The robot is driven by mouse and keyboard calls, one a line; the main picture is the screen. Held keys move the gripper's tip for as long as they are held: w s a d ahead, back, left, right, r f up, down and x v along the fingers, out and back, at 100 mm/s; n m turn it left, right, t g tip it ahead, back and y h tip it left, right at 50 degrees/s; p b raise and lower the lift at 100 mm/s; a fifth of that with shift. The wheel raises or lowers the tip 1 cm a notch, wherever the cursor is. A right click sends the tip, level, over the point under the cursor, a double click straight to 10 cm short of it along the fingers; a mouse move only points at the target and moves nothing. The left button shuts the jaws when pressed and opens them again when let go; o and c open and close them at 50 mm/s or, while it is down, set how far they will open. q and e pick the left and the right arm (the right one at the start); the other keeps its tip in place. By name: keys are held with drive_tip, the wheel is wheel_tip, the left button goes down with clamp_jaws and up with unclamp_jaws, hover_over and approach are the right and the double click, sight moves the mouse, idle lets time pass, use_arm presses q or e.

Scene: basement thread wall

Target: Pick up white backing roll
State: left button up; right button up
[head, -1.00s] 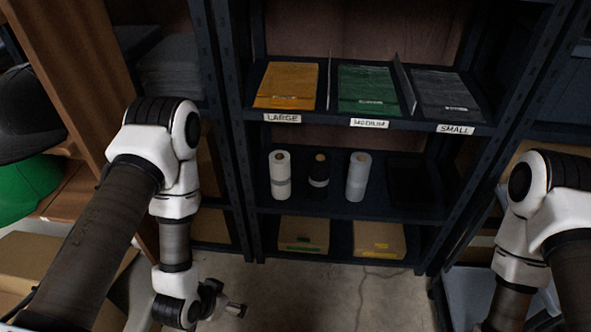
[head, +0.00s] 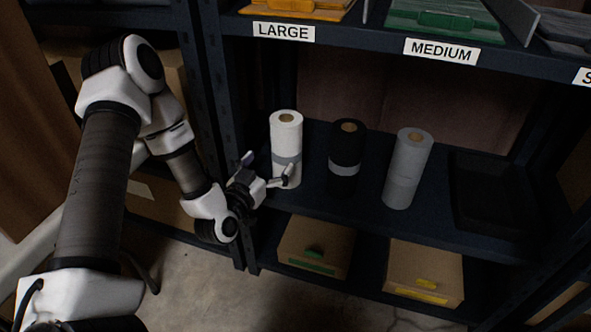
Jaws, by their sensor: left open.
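The white backing roll (head: 286,135) stands upright on the middle shelf at its left end, with a grey band around its middle and a brown core. My left gripper (head: 270,170) is open at the front left of the roll. One finger shows left of the roll and the other overlaps the roll's lower front in the picture. I cannot tell whether either finger touches it. My right gripper is not in view.
A black roll (head: 346,150) and a grey roll (head: 408,170) stand to the right on the same shelf (head: 330,210). A dark tray (head: 495,195) lies at the right. A rack post (head: 205,110) stands left of my gripper. Cardboard boxes (head: 318,245) sit below.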

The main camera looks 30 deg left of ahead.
sight(287, 146)
use_arm(q)
drive_tip(key=w+b, duration=0.1)
drive_tip(key=w, duration=0.3)
drive_tip(key=w+b, duration=0.2)
drive_tip(key=w, duration=0.2)
drive_tip(key=shift+a+f, duration=0.15)
drive_tip(key=shift+f, duration=0.05)
drive_tip(key=shift+r, duration=0.1)
drive_tip(key=c, duration=1.3)
